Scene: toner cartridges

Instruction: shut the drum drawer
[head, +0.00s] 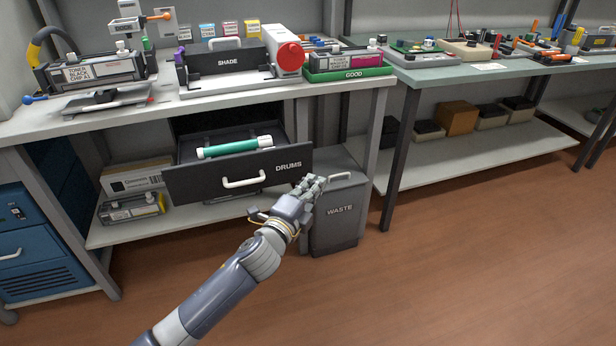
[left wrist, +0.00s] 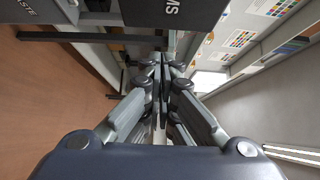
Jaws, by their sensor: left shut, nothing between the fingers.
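The drum drawer (head: 200,183) is a dark drawer labelled DRUMS under the bench, and it stands pulled out. Its front has a white handle (head: 244,181). A green drum (head: 232,148) with white ends lies in it. My left gripper (head: 312,183) is shut and empty, near the right end of the drawer front, by the DRUMS label. In the left wrist view the shut fingers (left wrist: 160,68) point toward the dark drawer front (left wrist: 170,12), which shows at the top with part of its label. Whether the fingertips touch the front I cannot tell. My right gripper is not in view.
A grey WASTE bin (head: 338,215) stands on the floor right of the drawer. The bench top (head: 225,103) holds a SHADE box (head: 227,62), a toner cartridge and a green GOOD tray (head: 349,74). A lower shelf (head: 112,232) holds boxes. The floor at right is clear.

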